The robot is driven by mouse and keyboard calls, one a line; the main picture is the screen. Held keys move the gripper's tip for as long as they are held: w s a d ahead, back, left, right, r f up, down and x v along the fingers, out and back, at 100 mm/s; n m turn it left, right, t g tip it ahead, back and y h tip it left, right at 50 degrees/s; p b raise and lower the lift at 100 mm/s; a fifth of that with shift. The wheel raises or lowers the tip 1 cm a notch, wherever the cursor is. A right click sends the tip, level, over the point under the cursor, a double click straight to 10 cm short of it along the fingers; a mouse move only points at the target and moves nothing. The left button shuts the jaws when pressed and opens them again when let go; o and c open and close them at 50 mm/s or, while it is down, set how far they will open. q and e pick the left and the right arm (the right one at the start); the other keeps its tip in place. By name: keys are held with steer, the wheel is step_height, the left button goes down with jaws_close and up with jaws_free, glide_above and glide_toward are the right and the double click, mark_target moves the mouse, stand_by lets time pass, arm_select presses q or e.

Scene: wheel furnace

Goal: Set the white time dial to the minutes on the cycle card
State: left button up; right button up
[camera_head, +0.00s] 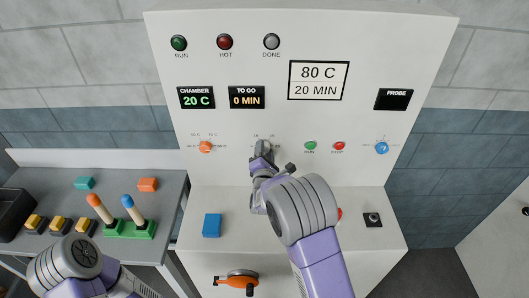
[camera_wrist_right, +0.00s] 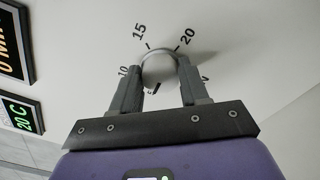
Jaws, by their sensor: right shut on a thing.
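The cycle card (camera_head: 319,80) on the machine's front reads 80 C and 20 MIN. The white time dial (camera_wrist_right: 160,65) sits between the fingers of my right gripper (camera_wrist_right: 158,86), which is shut on it. Marks 10, 15 and 20 show around the dial; another mark at the right is partly hidden. I cannot tell where the dial points. In the head view my right gripper (camera_head: 263,148) covers the dial. The TO GO display (camera_head: 247,97) reads 0 MIN. My left arm shows at the lower left, but its gripper is not in view.
An orange dial (camera_head: 205,147) is left of my right gripper. A green button (camera_head: 310,146), a red button (camera_head: 339,146) and a blue dial (camera_head: 382,148) are to the right. A grey side table (camera_head: 155,195) holds coloured blocks and handled tools. The CHAMBER display (camera_head: 196,97) reads 20 C.

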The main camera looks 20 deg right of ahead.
steer(key=m+b, duration=0.2)
steer(key=m, duration=0.3)
steer(key=shift+f, duration=0.15)
steer(key=m+b, duration=0.2)
steer(key=m, duration=0.2)
steer(key=shift+m, duration=0.4)
steer(key=m+b, duration=0.3)
steer(key=m, duration=0.2)
steer(key=shift+f, duration=0.1)
steer(key=shift+a+m+b, duration=0.2)
steer(key=shift+m+b, duration=7.15)
steer(key=shift+m, duration=4.65)
